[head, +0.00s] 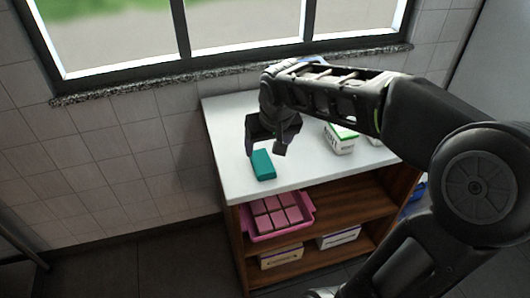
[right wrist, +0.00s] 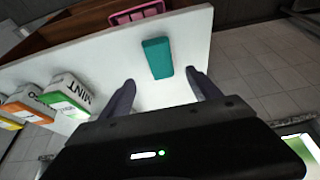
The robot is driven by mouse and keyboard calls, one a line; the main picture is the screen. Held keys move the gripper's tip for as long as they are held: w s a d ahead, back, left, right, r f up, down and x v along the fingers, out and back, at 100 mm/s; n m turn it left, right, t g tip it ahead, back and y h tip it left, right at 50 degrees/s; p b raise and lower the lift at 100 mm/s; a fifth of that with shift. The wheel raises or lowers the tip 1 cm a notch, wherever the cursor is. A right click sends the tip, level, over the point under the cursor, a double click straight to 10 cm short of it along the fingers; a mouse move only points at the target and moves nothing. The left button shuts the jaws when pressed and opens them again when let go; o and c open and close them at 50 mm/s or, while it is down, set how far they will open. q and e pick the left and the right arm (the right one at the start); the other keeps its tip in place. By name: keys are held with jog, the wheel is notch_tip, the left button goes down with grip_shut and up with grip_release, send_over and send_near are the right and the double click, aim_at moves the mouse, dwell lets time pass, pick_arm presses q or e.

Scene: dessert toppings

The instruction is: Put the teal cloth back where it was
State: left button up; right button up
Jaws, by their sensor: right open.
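The teal cloth (head: 263,165) is a small folded block lying on the white top of the shelf unit, near its front left corner. It also shows in the right wrist view (right wrist: 158,58), lying just beyond the fingertips and between their lines. My right gripper (head: 267,150) is open and empty above the white top, close behind the cloth. In the right wrist view its two fingers (right wrist: 163,83) are spread apart, and I see no contact with the cloth. My left gripper is not in view.
A white and green box (head: 339,139) stands on the top to the right; several boxes, one marked MINT (right wrist: 68,95), show in the wrist view. A pink tray (head: 276,217) of pink blocks and small boxes (head: 281,257) sit on the shelves below. A window sill (head: 230,75) runs behind.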

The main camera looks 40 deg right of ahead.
jog(key=shift+v, duration=0.85)
jog(key=shift+f, duration=0.1)
